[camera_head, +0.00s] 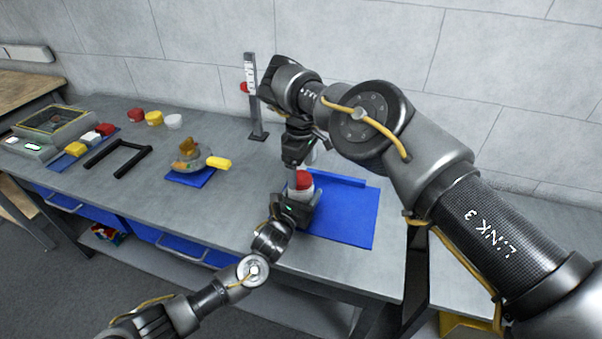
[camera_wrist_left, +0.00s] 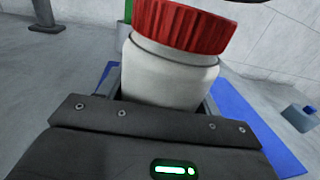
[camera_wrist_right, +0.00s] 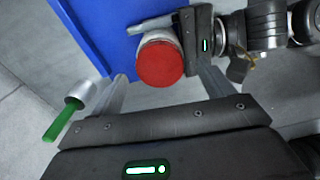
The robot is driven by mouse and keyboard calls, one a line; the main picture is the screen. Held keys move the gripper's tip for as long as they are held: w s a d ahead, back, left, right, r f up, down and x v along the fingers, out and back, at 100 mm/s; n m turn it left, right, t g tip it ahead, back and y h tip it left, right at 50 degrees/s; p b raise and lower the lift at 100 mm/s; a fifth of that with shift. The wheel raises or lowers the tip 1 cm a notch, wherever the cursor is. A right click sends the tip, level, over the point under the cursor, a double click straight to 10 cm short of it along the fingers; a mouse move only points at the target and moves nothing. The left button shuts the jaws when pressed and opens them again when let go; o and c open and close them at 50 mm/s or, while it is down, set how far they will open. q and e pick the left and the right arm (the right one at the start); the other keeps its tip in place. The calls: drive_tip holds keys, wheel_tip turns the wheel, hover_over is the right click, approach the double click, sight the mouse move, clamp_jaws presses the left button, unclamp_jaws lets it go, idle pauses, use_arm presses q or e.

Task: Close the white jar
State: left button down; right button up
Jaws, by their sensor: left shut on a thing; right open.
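The white jar (camera_wrist_left: 165,78) stands between the fingers of my left gripper (camera_head: 294,208), which is shut on its body near the left edge of the blue mat (camera_head: 350,222). A ribbed red lid (camera_head: 304,179) sits on top of the jar, and a pale band shows just below it in the left wrist view (camera_wrist_left: 185,25). I cannot tell how tightly it is seated. My right gripper (camera_head: 298,164) points down just above the lid. It is open, and the lid's round red top (camera_wrist_right: 160,64) shows between its fingers in the right wrist view.
A grey cylinder with a green stick (camera_wrist_right: 62,120) is close to my right gripper. An upright post (camera_head: 253,100) stands behind. A yellow-handled device (camera_head: 190,155), a black frame (camera_head: 120,158) and several small red, yellow and white pieces (camera_head: 154,117) lie left. The mat's right part is clear.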

wheel_tip(320, 180, up, 10)
idle(0.3)
use_arm(q)
drive_tip(key=shift+c, duration=1.2)
unclamp_jaws()
use_arm(e)
drive_tip(key=shift+f, duration=0.1)
use_arm(q)
drive_tip(key=v, duration=1.1)
drive_tip(key=shift+b, duration=0.4)
use_arm(e)
drive_tip(key=shift+f, duration=0.35)
use_arm(q)
drive_tip(key=shift+d, duration=0.1)
